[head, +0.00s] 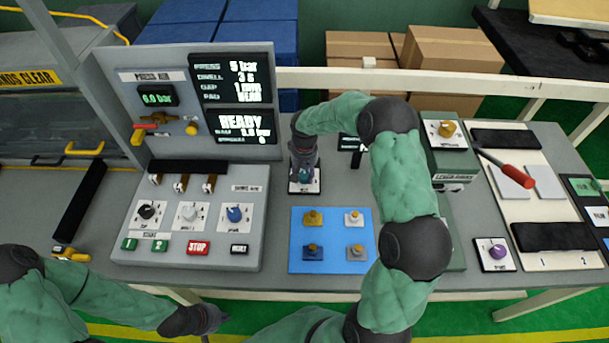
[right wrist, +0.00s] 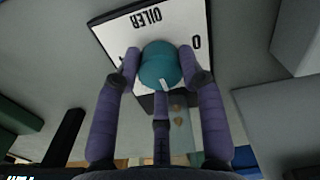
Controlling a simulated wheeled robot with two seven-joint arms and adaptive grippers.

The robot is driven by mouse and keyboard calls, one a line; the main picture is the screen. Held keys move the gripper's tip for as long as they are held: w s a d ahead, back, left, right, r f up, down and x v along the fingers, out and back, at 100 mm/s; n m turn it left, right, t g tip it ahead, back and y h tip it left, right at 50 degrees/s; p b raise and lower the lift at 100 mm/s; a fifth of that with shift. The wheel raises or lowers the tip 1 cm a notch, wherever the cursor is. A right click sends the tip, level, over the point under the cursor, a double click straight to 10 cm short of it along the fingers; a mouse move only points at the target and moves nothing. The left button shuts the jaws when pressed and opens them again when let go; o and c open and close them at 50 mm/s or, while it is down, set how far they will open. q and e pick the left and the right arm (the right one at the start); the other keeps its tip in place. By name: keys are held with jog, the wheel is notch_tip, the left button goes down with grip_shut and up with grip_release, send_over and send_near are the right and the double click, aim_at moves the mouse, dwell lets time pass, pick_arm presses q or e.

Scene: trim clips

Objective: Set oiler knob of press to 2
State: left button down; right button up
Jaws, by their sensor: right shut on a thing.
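The oiler knob (right wrist: 160,66) is teal with a white pointer mark, on a white plate lettered OILER (right wrist: 118,32). A "0" shows on the plate at the right in the right wrist view; the other numbers are hidden or out of view. My right gripper (right wrist: 160,75) has its purple fingers closed around the knob. In the head view my right gripper (head: 304,168) points down at the oiler plate (head: 304,187), behind the blue panel. My left gripper (head: 212,318) is low at the left, away from the bench top; its fingers are too unclear to judge.
The press control box (head: 190,258) with knobs and buttons stands to the left, under a display reading READY (head: 236,127).

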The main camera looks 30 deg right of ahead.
aim_at(305, 175)
jog(key=shift+m, duration=0.4)
jog(key=o, duration=1.1)
jog(key=shift+s, duration=0.1)
jog(key=shift+o, duration=0.2)
jog(key=shift+r, duration=0.1)
jog(key=shift+r, duration=0.4)
notch_tip(305, 175, up, 11)
